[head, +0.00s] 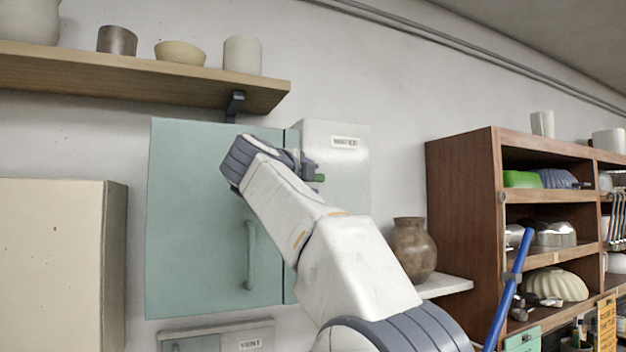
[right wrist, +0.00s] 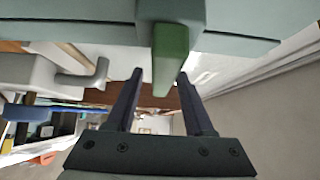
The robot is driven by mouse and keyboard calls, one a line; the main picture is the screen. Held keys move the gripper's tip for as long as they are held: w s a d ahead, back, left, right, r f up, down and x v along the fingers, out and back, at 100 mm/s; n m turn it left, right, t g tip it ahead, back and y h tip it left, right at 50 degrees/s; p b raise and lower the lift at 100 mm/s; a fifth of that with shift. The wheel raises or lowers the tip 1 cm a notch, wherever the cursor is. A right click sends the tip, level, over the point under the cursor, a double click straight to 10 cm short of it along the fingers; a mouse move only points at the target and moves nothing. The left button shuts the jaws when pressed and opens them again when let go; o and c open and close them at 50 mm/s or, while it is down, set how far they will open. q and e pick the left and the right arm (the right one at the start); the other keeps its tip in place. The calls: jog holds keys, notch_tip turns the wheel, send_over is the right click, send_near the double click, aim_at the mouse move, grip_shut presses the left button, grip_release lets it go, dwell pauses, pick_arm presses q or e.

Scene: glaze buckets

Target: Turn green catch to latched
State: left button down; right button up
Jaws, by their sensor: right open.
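The green catch (right wrist: 170,55) is a short green bar in the right wrist view, pointing from a teal panel toward my gripper. In the head view a small part of the green catch (head: 319,178) shows at the right edge of the teal cabinet (head: 190,220), beside my gripper. My right gripper (right wrist: 160,76) is open, with its fingertips on either side of the catch's near end. The right finger looks very close to the catch; I cannot tell if it touches. My right arm covers part of the cabinet in the head view. My left gripper is not in view.
The cabinet door has a vertical handle (head: 250,255). A pale labelled panel (head: 345,180) adjoins the cabinet on the right. A wooden shelf (head: 150,80) with pots hangs above. A brown vase (head: 413,250) and wooden shelving (head: 462,200) stand to the right.

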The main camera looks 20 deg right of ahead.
jog(key=shift+s+a, duration=0.35)
jog(key=b+v, duration=0.3)
jog(key=v, duration=0.6)
jog(key=shift+s, duration=0.15)
